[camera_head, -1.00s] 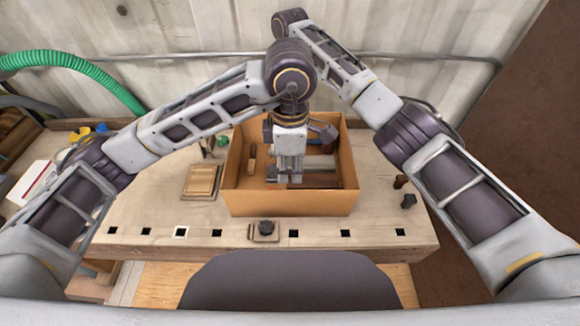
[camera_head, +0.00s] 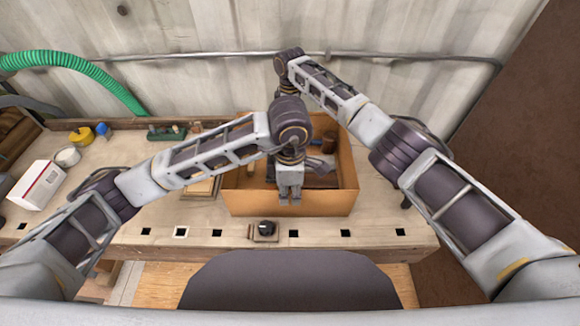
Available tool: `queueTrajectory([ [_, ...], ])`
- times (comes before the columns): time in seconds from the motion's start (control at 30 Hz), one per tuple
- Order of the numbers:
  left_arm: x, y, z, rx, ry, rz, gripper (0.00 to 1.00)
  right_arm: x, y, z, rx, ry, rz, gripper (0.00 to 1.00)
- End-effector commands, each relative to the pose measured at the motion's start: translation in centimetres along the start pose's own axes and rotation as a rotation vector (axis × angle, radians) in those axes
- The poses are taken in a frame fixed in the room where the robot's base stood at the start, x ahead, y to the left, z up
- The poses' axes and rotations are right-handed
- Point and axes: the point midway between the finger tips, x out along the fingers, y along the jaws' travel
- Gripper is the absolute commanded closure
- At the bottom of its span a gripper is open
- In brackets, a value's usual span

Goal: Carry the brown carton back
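The brown carton (camera_head: 245,202), an open-topped box, stands upright on the workbench near its middle. My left gripper (camera_head: 290,200) points down at the carton's near wall, its fingertips overlapping the top edge of that wall in the picture. Its two fingers are close together; whether they are fully shut, or touch the wall, I cannot tell. My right arm reaches over the back of the carton, and its wrist goes down behind my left arm. The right gripper (camera_head: 322,146) is mostly hidden there, at the carton's far side. The carton's inside is partly hidden by my arms.
The workbench (camera_head: 150,215) has a row of dark square slots and a small block with a dark knob (camera_head: 265,229) before the carton. A white box (camera_head: 36,186), tape rolls (camera_head: 80,136) and a wooden tray (camera_head: 203,187) are to the left. A corrugated wall stands behind.

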Motion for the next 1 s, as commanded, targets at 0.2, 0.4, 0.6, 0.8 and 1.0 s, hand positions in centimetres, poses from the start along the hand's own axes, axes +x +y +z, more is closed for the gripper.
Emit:
queueTrajectory([
  [0.2,0.71,0.0,0.0,0.0,0.0,0.0,0.71,0.71,-0.02,0.03,0.0,0.0,-0.001,0.71],
  [0.4,0.72,0.01,0.0,0.0,0.0,0.0,0.71,0.73,-0.02,0.03,0.0,0.0,-0.001,0.71],
  [0.6,0.71,0.01,-0.01,0.0,0.0,0.0,0.91,0.72,-0.02,0.03,0.0,0.0,-0.001,0.91],
  [0.8,0.7,0.01,0.0,0.0,0.0,0.0,1.0,0.71,-0.01,0.03,0.001,0.0,-0.001,1.0],
  [1.0,0.69,0.02,0.0,-0.001,0.0,0.001,1.0,0.71,-0.01,0.04,0.001,0.0,-0.001,1.0],
])
